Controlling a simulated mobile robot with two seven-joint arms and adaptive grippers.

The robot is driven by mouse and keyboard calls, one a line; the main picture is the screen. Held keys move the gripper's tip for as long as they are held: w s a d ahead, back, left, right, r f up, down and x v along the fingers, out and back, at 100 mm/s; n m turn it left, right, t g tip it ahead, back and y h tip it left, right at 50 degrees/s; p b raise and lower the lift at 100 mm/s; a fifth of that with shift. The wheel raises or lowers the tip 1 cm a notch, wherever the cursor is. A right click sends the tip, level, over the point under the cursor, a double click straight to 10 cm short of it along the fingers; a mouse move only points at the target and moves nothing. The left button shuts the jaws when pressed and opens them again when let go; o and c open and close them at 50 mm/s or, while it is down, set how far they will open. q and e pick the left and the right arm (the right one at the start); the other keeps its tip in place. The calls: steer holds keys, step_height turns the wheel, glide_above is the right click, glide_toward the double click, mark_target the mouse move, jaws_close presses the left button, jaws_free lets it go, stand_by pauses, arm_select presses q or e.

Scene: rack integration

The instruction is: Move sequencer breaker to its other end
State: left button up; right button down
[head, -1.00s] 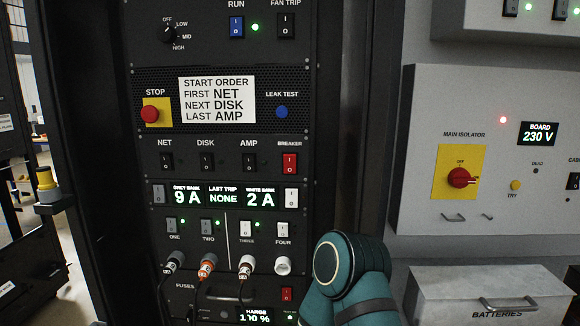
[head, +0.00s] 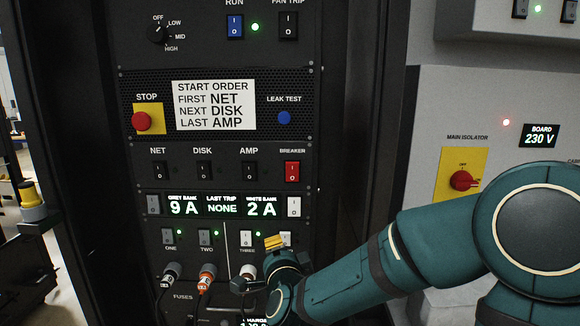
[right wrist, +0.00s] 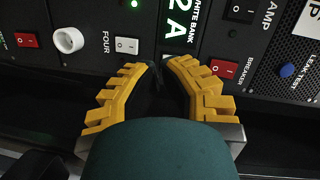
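The sequencer breaker is a red rocker (head: 292,171) marked I above O, under the label BREAKER. It is at the right end of the row with the NET, DISK and AMP switches. I cannot tell which end is pressed in. It also shows in the right wrist view (right wrist: 226,69), right of the fingertips. My right gripper (head: 275,242) has yellow fingers and is in front of the rack, below the breaker and apart from it. Its fingertips (right wrist: 162,65) come together with nothing seen held; it looks shut. My left gripper is not in view.
A white rocker (head: 293,206) and the bank display (head: 222,206) lie between gripper and breaker. Switch FOUR (right wrist: 127,45) is near the fingertips. The red STOP button (head: 141,121) and blue LEAK TEST button (head: 284,118) are above. Plugged cables hang below.

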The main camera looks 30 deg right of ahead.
mark_target(296, 168)
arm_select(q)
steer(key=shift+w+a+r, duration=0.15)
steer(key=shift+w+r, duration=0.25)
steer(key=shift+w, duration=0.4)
arm_select(e)
steer(key=s+d+r+m+h, duration=0.1)
steer(key=r+m+h, duration=0.1)
steer(key=r, duration=0.3)
steer(key=s+d+r+m+h, duration=0.1)
steer(key=d+r+m+h, duration=0.1)
steer(key=r, duration=0.4)
steer(key=shift+s+d+m+t+h, duration=0.2)
steer(key=shift+d+m+t+h, duration=0.15)
steer(key=shift+m, duration=0.35)
steer(key=shift+a, duration=0.1)
arm_select(q)
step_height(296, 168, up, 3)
steer(key=p, duration=0.3)
arm_select(e)
steer(key=x, duration=1.4)
steer(key=shift+w, duration=0.1)
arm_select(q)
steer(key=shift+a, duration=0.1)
arm_select(e)
steer(key=shift+a, duration=0.1)
